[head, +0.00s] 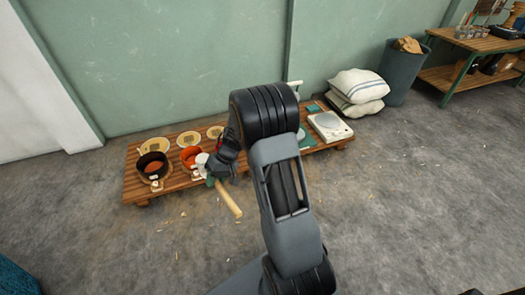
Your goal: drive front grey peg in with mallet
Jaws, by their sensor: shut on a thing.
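A mallet with a pale wooden handle (229,199) shows at the front edge of a low slatted wooden platform (135,186). Its handle slants down to the right over the floor. My gripper (214,172) is shut on the mallet near the upper end of the handle. The mallet's head is mostly hidden or too small to make out. A dark drum-like bowl (143,164) with a brown inside and an orange-red one (188,154) stand left of my gripper, with small pale pieces at their front. I cannot make out the grey pegs at this size.
Round tan discs (155,145) lie at the back of the platform. A white scale-like device (329,126) sits at its right end. White sacks (357,87), a grey bin (402,72) and a wooden bench (470,40) stand further right. The floor in front is clear apart from chips.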

